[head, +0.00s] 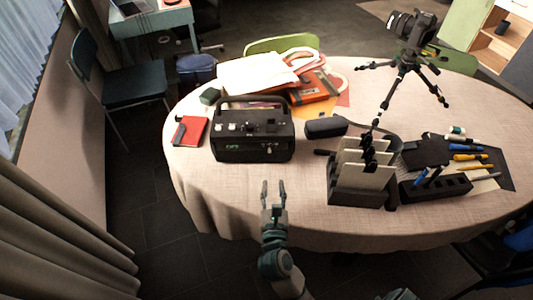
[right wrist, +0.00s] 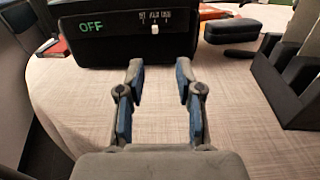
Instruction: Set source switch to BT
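The black radio (head: 250,148) stands on the table, with a carry handle and several small knobs on top. Its front also shows in the right wrist view (right wrist: 115,45), with "OFF" in green. Right of that is a small white slide switch (right wrist: 153,31) under a row of tiny labels. The switch sits below the middle to right part of the row; I cannot read the labels surely. My right gripper (head: 273,187) is open and empty in front of the radio, apart from it; its fingers (right wrist: 161,85) point at the radio's front. My left gripper is not in view.
A black holder with upright cards (head: 355,190) stands to the right. A black case (head: 326,127) lies behind it. A red notebook (head: 190,131) lies left of the radio. A camera tripod (head: 402,75) stands at the back right. The cloth before the radio is clear.

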